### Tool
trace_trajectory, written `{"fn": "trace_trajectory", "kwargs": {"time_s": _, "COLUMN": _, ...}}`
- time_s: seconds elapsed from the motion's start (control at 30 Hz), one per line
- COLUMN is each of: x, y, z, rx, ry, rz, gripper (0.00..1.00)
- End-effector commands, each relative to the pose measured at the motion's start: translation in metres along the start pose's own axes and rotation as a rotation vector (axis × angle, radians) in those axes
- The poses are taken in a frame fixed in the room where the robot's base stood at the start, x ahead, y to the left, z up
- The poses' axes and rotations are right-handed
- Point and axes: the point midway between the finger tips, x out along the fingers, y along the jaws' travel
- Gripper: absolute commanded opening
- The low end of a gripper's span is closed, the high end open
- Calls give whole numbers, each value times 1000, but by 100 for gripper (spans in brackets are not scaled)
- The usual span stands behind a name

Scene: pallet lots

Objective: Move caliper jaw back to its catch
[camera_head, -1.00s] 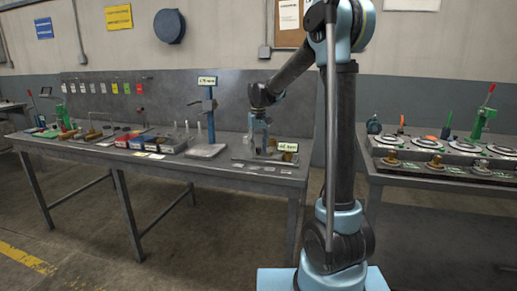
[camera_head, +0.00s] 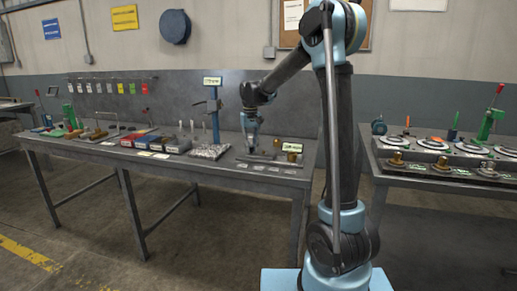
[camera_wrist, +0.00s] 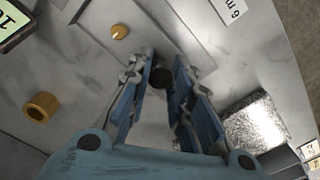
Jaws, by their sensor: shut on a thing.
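My gripper (camera_wrist: 166,72) points down over the grey bench top. In the wrist view, its blue-grey fingers are close around a small dark round piece (camera_wrist: 160,79) between the tips. I cannot tell for sure that this piece is the caliper jaw. In the head view, my gripper (camera_head: 251,148) is low over the right part of the long bench (camera_head: 205,171), right of a blue stand (camera_head: 215,122) with a label on top. The held piece is too small to make out there. I cannot single out the catch in either view.
In the wrist view, a brass ring (camera_wrist: 40,106) and brass knob (camera_wrist: 120,32) lie to the left, and a shiny metal block (camera_wrist: 255,125) to the right. In the head view, small boxes (camera_head: 178,146) line the bench. A second bench with round dials (camera_head: 432,143) stands right.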

Motion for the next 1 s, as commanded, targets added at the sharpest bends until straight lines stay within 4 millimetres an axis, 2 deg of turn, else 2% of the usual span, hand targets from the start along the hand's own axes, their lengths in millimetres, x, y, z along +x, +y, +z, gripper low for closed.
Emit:
{"fn": "trace_trajectory", "kwargs": {"time_s": 0.23, "x": -1, "y": -4, "z": -5, "rx": -1, "ry": 9, "rz": -6, "gripper": 0}}
{"fn": "trace_trajectory", "kwargs": {"time_s": 0.27, "x": -1, "y": -4, "z": -5, "rx": -2, "ry": 10, "rz": -6, "gripper": 24}}
{"fn": "trace_trajectory", "kwargs": {"time_s": 0.33, "x": -1, "y": -4, "z": -4, "rx": -2, "ry": 9, "rz": -6, "gripper": 40}}
{"fn": "trace_trajectory", "kwargs": {"time_s": 0.77, "x": -5, "y": -2, "z": -2, "rx": -1, "ry": 5, "rz": -4, "gripper": 41}}
{"fn": "trace_trajectory", "kwargs": {"time_s": 0.87, "x": -15, "y": -2, "z": -2, "rx": -1, "ry": 5, "rz": -4, "gripper": 41}}
{"fn": "trace_trajectory", "kwargs": {"time_s": 1.0, "x": -38, "y": -2, "z": -2, "rx": -1, "ry": 5, "rz": -4, "gripper": 41}}
